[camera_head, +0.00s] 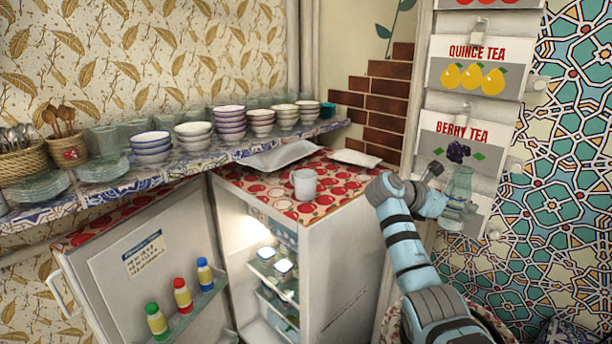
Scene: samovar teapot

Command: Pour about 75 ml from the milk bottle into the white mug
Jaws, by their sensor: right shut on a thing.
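The white mug (304,185) stands upright on the red patterned cloth on top of the small fridge, near its front edge. My right gripper (459,208) is at the right of the fridge, in front of the tea signs, and is shut on a clear glass bottle (461,182), which I take as the milk bottle. The bottle looks about upright, neck up, and is well apart from the mug, to its right. The fingers hide part of its lower body, and I cannot tell how full it is. My left gripper is out of view.
The fridge door (130,262) stands open, with several capped bottles on its rack. A white tray (278,156) lies behind the mug and a white plate (356,158) to its right. A shelf (215,153) with stacked bowls runs behind. The cloth around the mug is mostly clear.

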